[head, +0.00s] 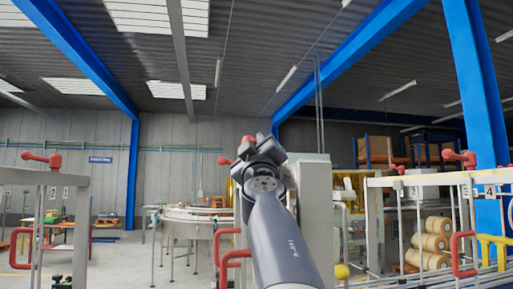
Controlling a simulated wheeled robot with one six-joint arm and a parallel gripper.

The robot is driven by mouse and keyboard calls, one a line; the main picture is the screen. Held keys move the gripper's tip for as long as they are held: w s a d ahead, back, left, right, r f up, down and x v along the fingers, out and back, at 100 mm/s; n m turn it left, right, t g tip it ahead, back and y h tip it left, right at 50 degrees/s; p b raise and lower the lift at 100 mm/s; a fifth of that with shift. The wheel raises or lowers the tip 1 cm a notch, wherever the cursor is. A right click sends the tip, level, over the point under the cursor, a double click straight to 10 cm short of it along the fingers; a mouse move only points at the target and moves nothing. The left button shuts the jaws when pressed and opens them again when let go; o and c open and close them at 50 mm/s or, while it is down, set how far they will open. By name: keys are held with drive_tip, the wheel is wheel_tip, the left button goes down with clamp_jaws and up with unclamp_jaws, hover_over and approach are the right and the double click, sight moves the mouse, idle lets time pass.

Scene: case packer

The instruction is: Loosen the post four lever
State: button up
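The label 4 (490,191) is on the rail at the right. A red lever (458,158) sits on top of the frame, up and to the left of that label, its knobbed arm pointing left. My gripper (262,146) is in the middle of the view, at the far end of my arm, well to the left of that lever and apart from it. Its fingers are small and seen from behind, so their opening cannot be made out. Small red parts show beside and behind it; whether it touches them cannot be told.
Another red lever (396,168) is above the label 3 (413,191). A further red lever (42,160) tops the left frame. Red handles (463,252) stick out at right and at lower centre. A grey cabinet (313,210) stands just right of my gripper; a round conveyor (190,217) is behind.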

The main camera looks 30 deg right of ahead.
drive_tip(key=o, duration=0.4)
drive_tip(key=shift+s+a+r, duration=0.2)
drive_tip(key=shift+r, duration=0.2)
drive_tip(key=shift+a, duration=0.2)
drive_tip(key=shift+w+d+f, duration=0.1)
drive_tip(key=shift+f, duration=0.05)
